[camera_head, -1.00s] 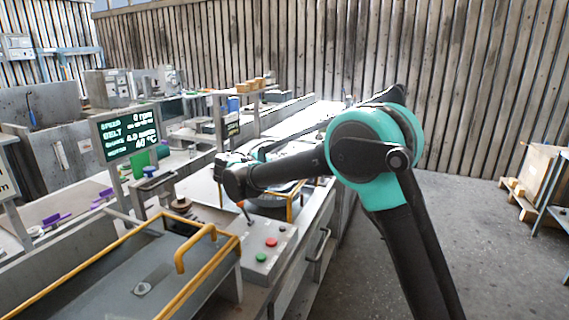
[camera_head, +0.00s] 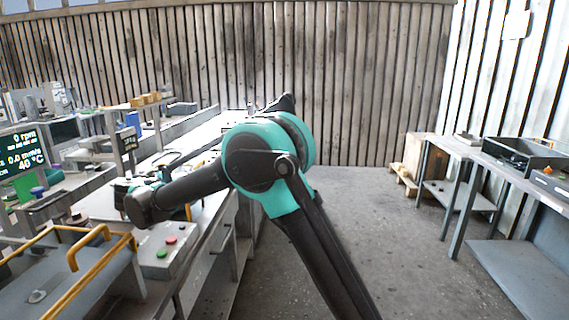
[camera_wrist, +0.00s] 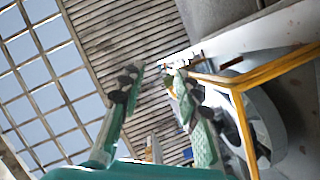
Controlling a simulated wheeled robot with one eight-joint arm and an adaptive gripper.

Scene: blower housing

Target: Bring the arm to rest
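My arm (camera_head: 268,165), black with teal joints, is bent high at the elbow in the head view, and its forearm reaches left over the workbench. In the wrist view my gripper (camera_wrist: 160,88) has its two teal fingers with dark pads spread apart, and nothing shows between them. A yellow rail (camera_wrist: 255,75) and a round grey housing (camera_wrist: 258,125) are just right of the fingers. In the head view the gripper is mostly hidden behind the forearm, close to the bench top.
A control box (camera_head: 165,249) with red and green buttons and a yellow rail (camera_head: 88,240) stand near the forearm. A display (camera_head: 22,155) is at the left. Open floor (camera_head: 370,230) lies right of the arm, up to a grey table (camera_head: 530,180).

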